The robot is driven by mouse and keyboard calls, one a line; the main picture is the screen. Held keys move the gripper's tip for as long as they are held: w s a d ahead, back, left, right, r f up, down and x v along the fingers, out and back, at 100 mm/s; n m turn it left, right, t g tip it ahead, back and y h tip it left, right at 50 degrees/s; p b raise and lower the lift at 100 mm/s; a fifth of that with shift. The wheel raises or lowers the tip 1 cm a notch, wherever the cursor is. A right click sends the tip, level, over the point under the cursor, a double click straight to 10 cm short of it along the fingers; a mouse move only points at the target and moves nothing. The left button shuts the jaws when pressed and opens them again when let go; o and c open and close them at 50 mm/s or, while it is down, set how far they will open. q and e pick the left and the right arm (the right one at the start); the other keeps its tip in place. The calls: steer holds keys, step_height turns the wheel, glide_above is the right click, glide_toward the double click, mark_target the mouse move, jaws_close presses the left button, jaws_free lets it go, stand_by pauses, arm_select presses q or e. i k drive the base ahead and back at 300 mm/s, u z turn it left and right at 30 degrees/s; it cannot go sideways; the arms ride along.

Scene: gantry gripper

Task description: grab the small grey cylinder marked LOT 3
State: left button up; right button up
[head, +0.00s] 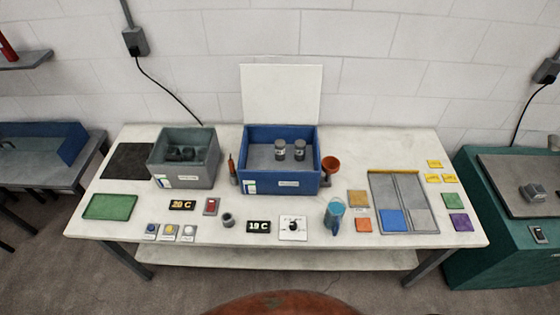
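Two small grey cylinders stand upright side by side inside the open blue box (284,181), a left one (280,150) and a right one (299,150). Each has markings too small to read, so I cannot tell which, if either, says LOT 3. A short dark grey cylindrical piece (227,220) stands on the table in front of the boxes, with no mark I can read. Neither of my grippers is in view.
A grey bin (187,178) holding dark items stands left of the blue box. An orange cup (330,165), a blue jug (334,215) and a divided tray (419,215) are to its right. A white panel (282,94) rises behind it. The white table (300,235) is bare between items.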

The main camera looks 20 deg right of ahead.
mark_target(300, 145)
steer(key=k, duration=1.2)
steer(key=u, duration=0.1)
steer(key=i, duration=0.8)
steer(key=z, duration=0.65)
